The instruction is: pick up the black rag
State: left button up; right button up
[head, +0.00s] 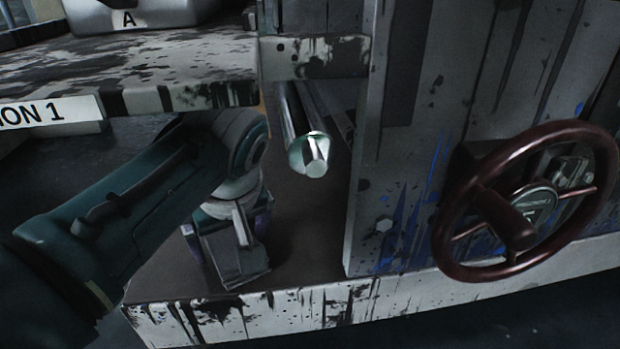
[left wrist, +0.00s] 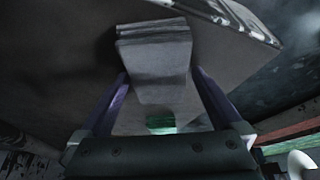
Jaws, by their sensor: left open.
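The black rag (left wrist: 154,50) shows in the left wrist view as a dark grey, folded, layered piece, with a flap running down toward the gripper. My left gripper (left wrist: 160,88) is open, with its purple-edged fingers on either side of the flap. I cannot tell whether they touch it. In the head view, the left gripper (head: 227,235) points down close over the dark base surface, partly hidden by its own wrist. A grey folded piece (head: 243,273), which seems to be the rag, shows just below it near the base's front edge. My right gripper is not in view.
A paint-spattered shelf (head: 180,60) overhangs my left arm. A metal rod (head: 300,125) sticks out right of the gripper. An upright panel (head: 385,190) with a dark red handwheel (head: 468,262) stands at the right. The base (head: 310,245) between gripper and panel is clear.

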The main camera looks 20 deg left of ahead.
pick_arm(q)
jog(key=shift+s+d+f, duration=0.15)
jog(key=shift+s+d, duration=0.05)
jog(key=shift+d, duration=0.05)
jog(key=shift+c, duration=0.5)
jog(key=shift+d, duration=0.1)
jog(key=shift+c, duration=0.8)
jog(key=shift+f, duration=0.1)
jog(key=c, duration=0.9)
